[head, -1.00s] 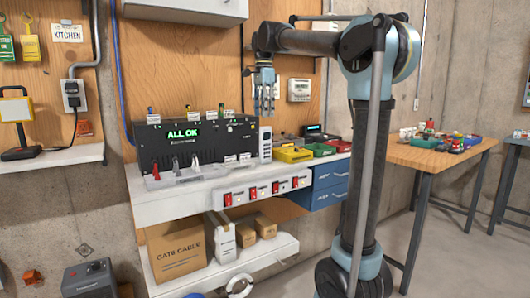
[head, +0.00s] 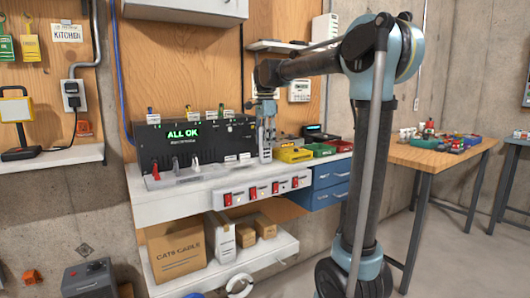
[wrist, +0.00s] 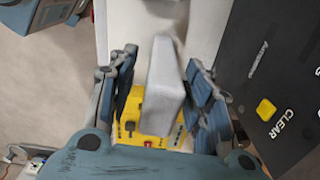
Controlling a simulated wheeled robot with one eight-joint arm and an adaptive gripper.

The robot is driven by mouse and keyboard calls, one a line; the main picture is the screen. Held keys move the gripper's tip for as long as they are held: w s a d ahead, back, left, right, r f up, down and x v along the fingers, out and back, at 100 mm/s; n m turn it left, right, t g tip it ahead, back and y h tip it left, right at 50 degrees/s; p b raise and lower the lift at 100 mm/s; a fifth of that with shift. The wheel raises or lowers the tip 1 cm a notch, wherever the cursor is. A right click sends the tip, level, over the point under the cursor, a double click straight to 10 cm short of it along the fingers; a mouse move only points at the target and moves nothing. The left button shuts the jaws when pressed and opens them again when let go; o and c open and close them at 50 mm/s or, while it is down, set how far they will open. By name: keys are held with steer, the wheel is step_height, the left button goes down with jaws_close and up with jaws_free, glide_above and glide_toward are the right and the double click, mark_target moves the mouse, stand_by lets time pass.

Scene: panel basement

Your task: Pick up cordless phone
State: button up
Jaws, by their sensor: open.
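The cordless phone (head: 265,155) is a light grey upright handset on the white shelf, at the right end of the black panel box. In the wrist view the phone (wrist: 164,88) is a pale block between the two fingers of my open gripper (wrist: 160,92). A gap shows on each side of it. In the head view my gripper (head: 265,128) points down around the phone's upper part and hides some of it.
The black "ALL OK" box (head: 205,142) stands close left of the phone. A switch strip (head: 260,190) lines the shelf front. A wall shelf (head: 285,46) is above.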

steer(key=shift+f, duration=0.25)
jaws_close()
